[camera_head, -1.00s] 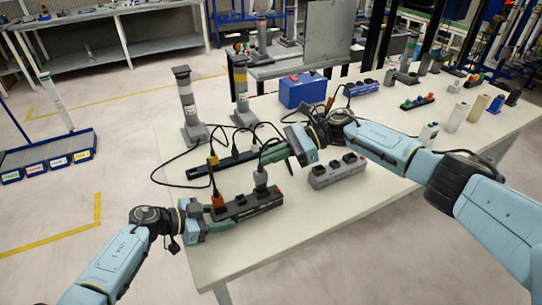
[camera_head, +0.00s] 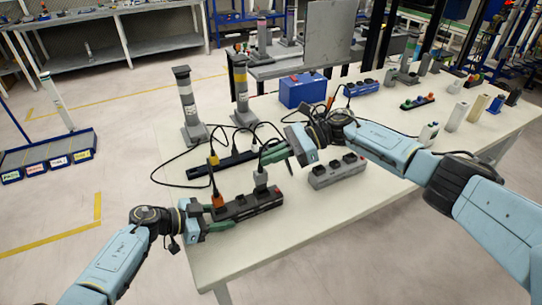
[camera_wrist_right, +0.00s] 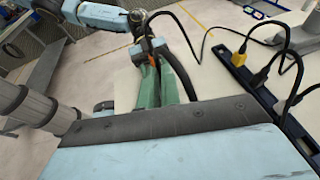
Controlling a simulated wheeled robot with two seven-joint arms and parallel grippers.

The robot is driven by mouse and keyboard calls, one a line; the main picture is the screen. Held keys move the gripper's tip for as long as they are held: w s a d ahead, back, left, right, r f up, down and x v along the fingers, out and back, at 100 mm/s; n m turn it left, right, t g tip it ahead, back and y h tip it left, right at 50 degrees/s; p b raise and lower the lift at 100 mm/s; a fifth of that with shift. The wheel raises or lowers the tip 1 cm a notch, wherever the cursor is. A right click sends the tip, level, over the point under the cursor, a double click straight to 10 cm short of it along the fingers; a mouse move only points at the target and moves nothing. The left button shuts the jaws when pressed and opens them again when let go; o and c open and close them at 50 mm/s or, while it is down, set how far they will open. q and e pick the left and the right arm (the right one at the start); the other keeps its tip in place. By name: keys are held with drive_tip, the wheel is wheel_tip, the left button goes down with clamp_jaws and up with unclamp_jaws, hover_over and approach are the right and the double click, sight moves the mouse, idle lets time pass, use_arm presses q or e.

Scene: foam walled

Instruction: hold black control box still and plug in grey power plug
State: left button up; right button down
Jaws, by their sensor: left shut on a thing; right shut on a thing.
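The black control box (camera_head: 248,206) is a dark strip of sockets on the near part of the white table. My left gripper (camera_head: 220,226) is shut on its near left end. An orange plug (camera_head: 217,200) stands in that end. The grey power plug (camera_head: 260,179) is upright at a socket near the middle of the box; I cannot tell how deep it sits. My right gripper (camera_head: 268,158) is shut on the plug's upper part, its green fingers reaching in from the right. In the right wrist view the green fingers (camera_wrist_right: 150,78) hide the grey plug.
A black strip (camera_head: 224,163) with a yellow plug (camera_head: 213,160) and trailing cables lies behind the box. A grey socket strip (camera_head: 338,172) lies to the right. Signal towers (camera_head: 186,105) and a blue case (camera_head: 303,91) stand farther back. The table's front right is clear.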

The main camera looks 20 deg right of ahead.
drive_tip(key=shift+f, duration=1.4)
drive_tip(key=c, duration=1.5)
unclamp_jaws()
drive_tip(key=v, duration=1.2)
use_arm(q)
drive_tip(key=o, duration=1.2)
drive_tip(key=shift+a, duration=0.1)
